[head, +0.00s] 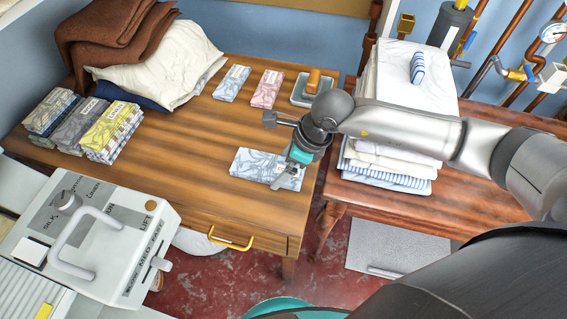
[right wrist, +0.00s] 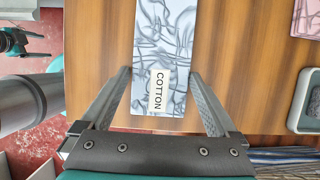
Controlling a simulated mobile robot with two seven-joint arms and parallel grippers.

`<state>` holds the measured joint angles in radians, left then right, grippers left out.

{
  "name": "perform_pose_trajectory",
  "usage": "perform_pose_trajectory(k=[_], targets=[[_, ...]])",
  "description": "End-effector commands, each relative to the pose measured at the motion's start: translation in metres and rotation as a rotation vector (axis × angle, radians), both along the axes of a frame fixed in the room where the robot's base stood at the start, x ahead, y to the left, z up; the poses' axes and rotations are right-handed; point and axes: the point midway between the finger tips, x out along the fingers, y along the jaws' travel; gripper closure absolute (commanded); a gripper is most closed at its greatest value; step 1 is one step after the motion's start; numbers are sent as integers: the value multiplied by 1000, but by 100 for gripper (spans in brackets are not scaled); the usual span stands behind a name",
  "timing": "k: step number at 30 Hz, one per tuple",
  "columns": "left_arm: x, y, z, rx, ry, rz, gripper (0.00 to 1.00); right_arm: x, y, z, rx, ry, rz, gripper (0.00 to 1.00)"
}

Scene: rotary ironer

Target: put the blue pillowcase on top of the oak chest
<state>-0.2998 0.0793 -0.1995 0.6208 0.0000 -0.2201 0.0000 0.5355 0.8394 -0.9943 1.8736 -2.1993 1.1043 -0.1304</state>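A folded blue-and-white patterned cloth (head: 252,165) lies flat near the right front of the light-brown wooden top (head: 185,150). In the right wrist view this cloth (right wrist: 165,35) bears a COTTON label. A second pale-blue folded cloth (head: 231,84) lies further back. My right gripper (head: 284,181) is low at the right end of the nearer cloth. In the right wrist view its fingers (right wrist: 161,74) are apart, one beside each long edge; contact cannot be told. A small teal-and-dark part at the left edge there may be my left gripper (right wrist: 12,42). I cannot identify the oak chest for certain.
A pink cloth (head: 267,89) and a grey tray (head: 308,91) lie behind. Stacked patterned cloths (head: 83,124), a white pillow (head: 165,66) and a brown blanket (head: 112,32) are at left. White linens (head: 385,165) fill part of the red-brown table (head: 465,207). The ironer (head: 100,235) stands front left.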

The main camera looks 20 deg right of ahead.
Motion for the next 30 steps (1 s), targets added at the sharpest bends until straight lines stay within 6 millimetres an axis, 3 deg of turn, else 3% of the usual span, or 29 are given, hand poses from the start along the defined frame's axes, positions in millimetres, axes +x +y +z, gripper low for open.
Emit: perform_pose_trajectory(k=[11,24,30], targets=[[0,0,3,0,0,0,19,0,-2,6,-1,0,-1,0],[0,0,17,0,1,0,19,-19,-30,86,-2,-2,-1,0],[0,0,19,0,1,-1,19,-24,-37,108,-1,-1,-2,0]])
